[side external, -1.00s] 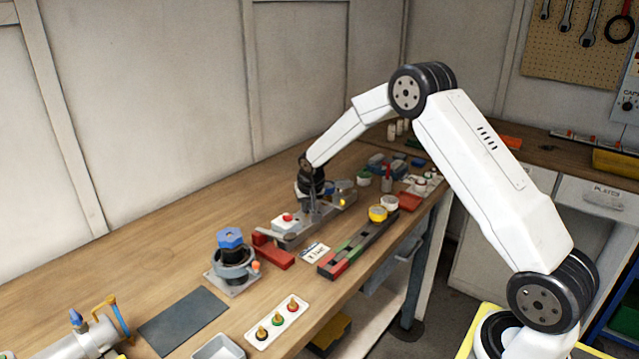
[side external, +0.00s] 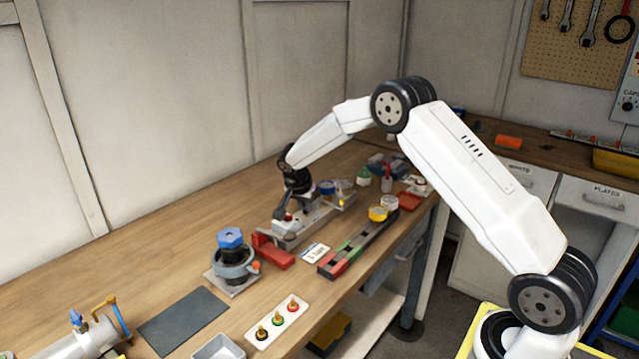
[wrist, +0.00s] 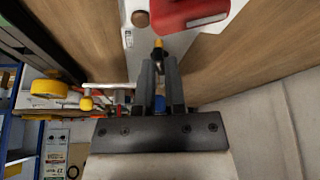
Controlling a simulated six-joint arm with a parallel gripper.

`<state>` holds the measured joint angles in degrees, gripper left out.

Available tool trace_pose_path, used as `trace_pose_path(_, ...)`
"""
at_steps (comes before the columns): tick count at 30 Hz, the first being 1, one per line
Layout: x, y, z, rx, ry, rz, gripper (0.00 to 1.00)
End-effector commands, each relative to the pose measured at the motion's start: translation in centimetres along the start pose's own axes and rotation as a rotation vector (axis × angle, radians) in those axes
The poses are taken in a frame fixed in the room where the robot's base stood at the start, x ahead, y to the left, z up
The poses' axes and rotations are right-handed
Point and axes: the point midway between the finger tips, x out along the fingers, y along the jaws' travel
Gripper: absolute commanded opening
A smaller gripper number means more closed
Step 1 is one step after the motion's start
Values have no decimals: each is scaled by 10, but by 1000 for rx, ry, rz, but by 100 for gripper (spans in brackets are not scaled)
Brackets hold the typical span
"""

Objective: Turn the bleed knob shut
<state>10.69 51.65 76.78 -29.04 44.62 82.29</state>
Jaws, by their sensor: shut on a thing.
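My gripper (side external: 281,213) is low over the left end of the grey fixture (side external: 300,232), beside its white box with a red button (side external: 289,217). In the wrist view my gripper (wrist: 159,64) has its two fingers close together around a small dark piece with a yellow-orange tip (wrist: 158,43). I cannot tell whether this piece is the bleed knob. A blue cap (side external: 327,187) stands farther right on the fixture. A blue knob (side external: 75,317) tops the metal cylinder at the lower left. A blue hexagonal cap (side external: 230,237) tops the dark flanged unit.
A red block (side external: 274,252) lies at the fixture's front left. A dark strip (side external: 345,258) with a yellow roll (side external: 378,213) lies in front. A white tray (side external: 278,318) holds three small pieces. The dark mat (side external: 183,320) is clear. The wall (side external: 180,120) runs behind.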

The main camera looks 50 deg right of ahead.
Motion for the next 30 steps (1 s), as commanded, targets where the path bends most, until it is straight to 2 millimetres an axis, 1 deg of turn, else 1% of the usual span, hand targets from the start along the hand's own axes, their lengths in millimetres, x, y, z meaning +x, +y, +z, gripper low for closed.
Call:
trace_pose_path(6,0,-2,1,154,-1,65,0)
trace_pose_path(12,0,-2,1,243,-2,102,0)
trace_pose_path(18,0,-2,1,280,-3,117,0)
trace_pose_path(29,0,-2,1,285,-4,119,0)
trace_pose_path(30,0,-2,1,285,-4,119,19)
